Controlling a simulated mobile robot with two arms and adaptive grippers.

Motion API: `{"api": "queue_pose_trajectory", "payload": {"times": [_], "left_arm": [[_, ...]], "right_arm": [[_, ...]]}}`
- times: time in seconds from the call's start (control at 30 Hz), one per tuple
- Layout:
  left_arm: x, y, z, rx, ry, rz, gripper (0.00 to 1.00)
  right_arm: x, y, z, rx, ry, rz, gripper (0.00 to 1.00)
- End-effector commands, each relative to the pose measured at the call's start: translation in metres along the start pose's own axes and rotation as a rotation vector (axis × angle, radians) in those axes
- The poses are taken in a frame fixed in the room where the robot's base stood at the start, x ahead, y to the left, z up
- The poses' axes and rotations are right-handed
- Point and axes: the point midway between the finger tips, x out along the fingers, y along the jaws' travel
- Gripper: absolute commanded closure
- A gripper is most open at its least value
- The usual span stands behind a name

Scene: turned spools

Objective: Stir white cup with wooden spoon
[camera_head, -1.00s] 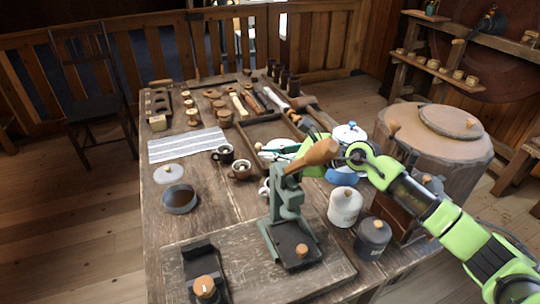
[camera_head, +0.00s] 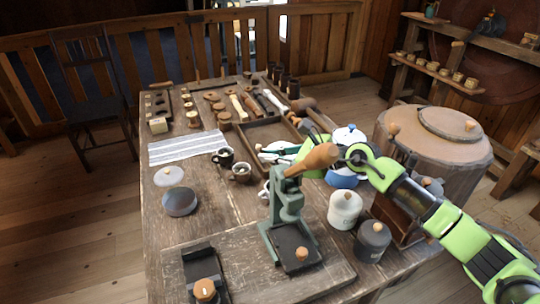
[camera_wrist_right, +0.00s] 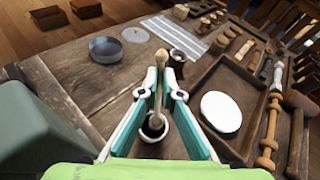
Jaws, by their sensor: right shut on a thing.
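My right gripper (camera_wrist_right: 161,88) is shut on the wooden spoon (camera_wrist_right: 161,58), which stands nearly upright between its fingers. The spoon's lower end reaches into the white cup (camera_wrist_right: 146,133), whose inside looks dark; the fingers partly cover the cup. In the head view the white cup (camera_head: 264,191) is mostly hidden behind the green press, and the right gripper (camera_head: 266,152) is above and behind the press. The spoon cannot be made out there. My left gripper is not in view.
The green press (camera_head: 287,215) with a wooden handle stands close in front of the cup. A dark cup (camera_head: 223,156) and a brown cup (camera_head: 241,171) are nearby. Canisters (camera_head: 345,209) stand at right. A wooden tray (camera_head: 254,137) lies behind.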

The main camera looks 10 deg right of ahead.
Motion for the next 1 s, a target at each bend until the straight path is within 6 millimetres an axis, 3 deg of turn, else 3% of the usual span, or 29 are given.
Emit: {"api": "queue_pose_trajectory", "payload": {"times": [0.5, 1.0], "left_arm": [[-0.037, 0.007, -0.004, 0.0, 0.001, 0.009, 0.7], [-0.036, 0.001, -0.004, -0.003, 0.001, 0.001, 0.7]], "right_arm": [[-0.018, -0.007, 0.046, -0.002, -0.001, -0.001, 1.0], [-0.018, -0.007, 0.045, -0.001, 0.0, 0.0, 1.0]]}}
